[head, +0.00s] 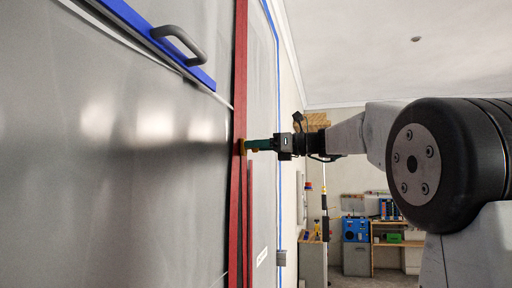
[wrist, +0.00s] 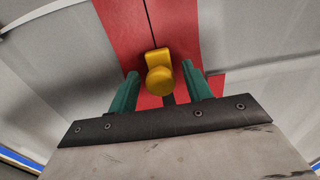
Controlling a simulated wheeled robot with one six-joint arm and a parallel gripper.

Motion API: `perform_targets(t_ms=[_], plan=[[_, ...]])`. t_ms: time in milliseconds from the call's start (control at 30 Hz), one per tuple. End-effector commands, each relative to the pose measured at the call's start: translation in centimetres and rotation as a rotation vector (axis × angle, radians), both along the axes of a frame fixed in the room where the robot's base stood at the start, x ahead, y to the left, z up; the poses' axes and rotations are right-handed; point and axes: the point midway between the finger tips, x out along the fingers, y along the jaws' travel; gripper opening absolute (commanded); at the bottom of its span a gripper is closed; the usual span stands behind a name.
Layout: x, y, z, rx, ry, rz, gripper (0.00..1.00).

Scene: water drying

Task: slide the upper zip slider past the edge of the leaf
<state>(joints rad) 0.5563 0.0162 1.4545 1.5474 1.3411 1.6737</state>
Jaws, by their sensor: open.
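The yellow zip slider (wrist: 160,75) sits on the red zip strip (wrist: 125,22) of the plastic sheet, over a dark seam line. In the head view the slider (head: 241,146) shows as a small yellow piece on the tall red strip (head: 239,80). My gripper (wrist: 161,84) is open, with one green finger on each side of the slider. I cannot tell whether either finger touches it. In the head view my gripper (head: 249,145) reaches the strip from the right. The edge of the leaf cannot be made out clearly.
A blue bar with a grey handle (head: 181,42) is at the upper left on the grey sheet (head: 110,160). A blue tape line (head: 278,130) runs down right of the strip. A workbench with a blue box (head: 355,229) stands far back.

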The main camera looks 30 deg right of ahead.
Motion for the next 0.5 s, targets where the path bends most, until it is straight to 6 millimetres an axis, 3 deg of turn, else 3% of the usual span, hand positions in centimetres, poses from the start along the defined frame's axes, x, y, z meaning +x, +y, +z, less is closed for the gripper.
perform_targets(t_ms=[300,500], plan=[[-3.7,-3.9,0.0,0.000,0.000,-0.006,0.49],[-5.0,-5.0,0.0,-0.001,-0.001,-0.003,0.49]])
